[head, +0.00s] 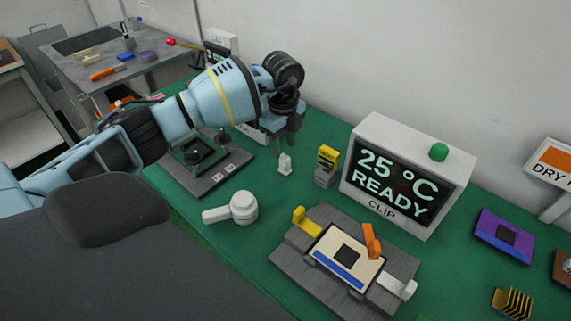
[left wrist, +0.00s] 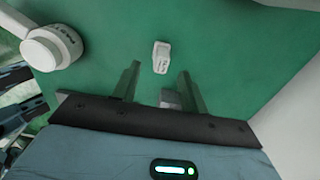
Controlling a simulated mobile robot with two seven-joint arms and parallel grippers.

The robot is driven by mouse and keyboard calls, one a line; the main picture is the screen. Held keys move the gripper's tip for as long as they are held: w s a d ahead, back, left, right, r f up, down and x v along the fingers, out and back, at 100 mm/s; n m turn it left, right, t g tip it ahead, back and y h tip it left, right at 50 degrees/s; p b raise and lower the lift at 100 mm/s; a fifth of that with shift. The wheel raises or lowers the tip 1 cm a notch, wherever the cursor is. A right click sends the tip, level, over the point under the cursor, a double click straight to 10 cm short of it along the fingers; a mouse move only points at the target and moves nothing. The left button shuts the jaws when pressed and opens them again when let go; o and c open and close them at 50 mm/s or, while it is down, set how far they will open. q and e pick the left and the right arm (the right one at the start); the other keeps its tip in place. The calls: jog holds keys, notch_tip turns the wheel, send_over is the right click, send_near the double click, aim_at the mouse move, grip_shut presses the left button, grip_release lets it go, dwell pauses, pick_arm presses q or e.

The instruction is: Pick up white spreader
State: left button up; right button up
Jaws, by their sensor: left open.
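The white spreader (head: 285,164) is a small white piece on the green table mat, apart from other things. It also shows in the left wrist view (left wrist: 161,57), just beyond the fingertips and roughly centred between them, with small dark marks on it. My left gripper (head: 286,140) is open, pointing down behind and above the spreader in the head view. In the left wrist view its two fingers (left wrist: 160,80) are spread apart with nothing held between them. My right gripper is not in view.
A white round paste pot with a handle (head: 243,207) lies to the left. A small grey and yellow block (head: 326,165) and the white display box (head: 412,150) stand to the right. A grey fixture (head: 295,258) with an orange lever is in front. Green mat surrounds the spreader.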

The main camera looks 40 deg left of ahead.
aim_at(285, 156)
pick_arm(q)
jog(key=shift+w+d+f, duration=0.1)
jog(key=shift+d+f, duration=0.05)
jog(key=shift+f, duration=2.7)
grip_shut()
jog(key=shift+r, duration=0.2)
notch_tip(285, 156, up, 10)
jog(key=shift+f, duration=0.15)
jog(key=c, duration=0.6)
grip_release()
grip_shut()
